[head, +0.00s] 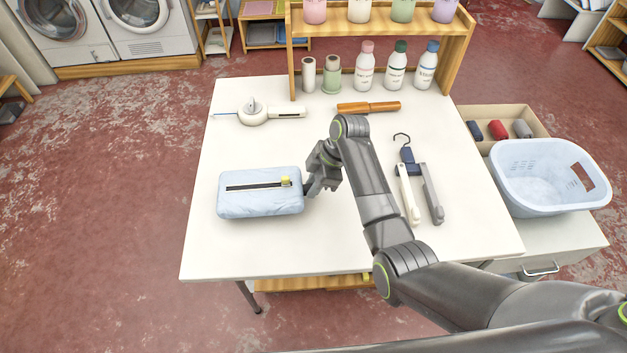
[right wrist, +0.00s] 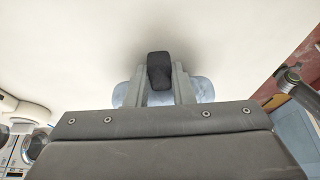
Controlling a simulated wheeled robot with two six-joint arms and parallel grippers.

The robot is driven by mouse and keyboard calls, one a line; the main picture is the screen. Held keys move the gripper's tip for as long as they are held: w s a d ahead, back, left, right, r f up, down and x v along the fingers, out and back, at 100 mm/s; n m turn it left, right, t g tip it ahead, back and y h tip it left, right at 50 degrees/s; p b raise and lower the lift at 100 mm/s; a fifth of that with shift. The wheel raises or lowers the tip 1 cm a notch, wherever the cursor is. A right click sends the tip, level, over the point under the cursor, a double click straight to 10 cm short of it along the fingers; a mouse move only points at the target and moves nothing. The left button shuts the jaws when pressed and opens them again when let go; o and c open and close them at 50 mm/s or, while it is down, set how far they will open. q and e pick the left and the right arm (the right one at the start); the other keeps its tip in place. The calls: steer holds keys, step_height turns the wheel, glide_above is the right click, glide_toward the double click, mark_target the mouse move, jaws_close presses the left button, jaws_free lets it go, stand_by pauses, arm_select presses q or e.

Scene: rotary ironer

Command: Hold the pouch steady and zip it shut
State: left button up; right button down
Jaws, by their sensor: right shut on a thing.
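The light blue pouch (head: 260,203) lies flat on the white table, towards its left side. A dark zip line (head: 250,186) runs along its top, with a yellow slider (head: 286,181) at the line's right end. My right gripper (head: 309,190) is at the pouch's right end. In the right wrist view its fingers (right wrist: 159,85) are closed on a dark tab (right wrist: 159,68), with the blue pouch (right wrist: 204,90) showing on both sides of them. The head view hides most of the tab. My left gripper is not in view.
A blue basket (head: 545,190) stands at the right. The table left of the pouch is clear.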

steer(key=shift+f, duration=0.1)
steer(key=shift+f, duration=1.3)
steer(key=c, duration=1.5)
jaws_free()
steer(key=shift+o, duration=0.2)
steer(key=shift+r+p, duration=0.3)
steer(key=shift+p, duration=0.3)
jaws_close()
